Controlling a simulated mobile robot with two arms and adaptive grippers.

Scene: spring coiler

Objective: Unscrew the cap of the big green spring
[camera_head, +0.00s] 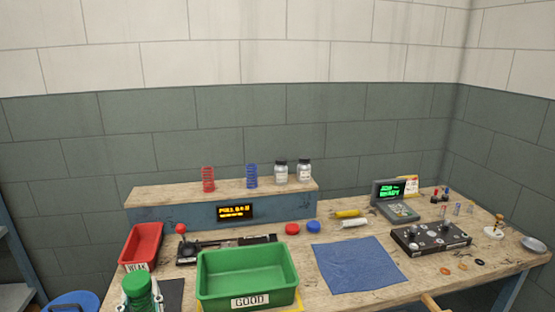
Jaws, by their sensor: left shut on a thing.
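The big green spring (141,300) stands upright at the bottom left edge of the head view. Its rounded green cap (136,281) sits on top. My left gripper (142,306) is shut on the green spring, with a light finger showing on each side below the cap. The lower part of the spring and most of the gripper are cut off by the frame's bottom edge. My right gripper is not in view.
A green GOOD tray (248,258) stands just right of the spring, and a red WEAK tray (141,246) behind it. A lever device (188,250) is between them. A blue cloth (357,266) and a black control box (431,238) lie further right.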

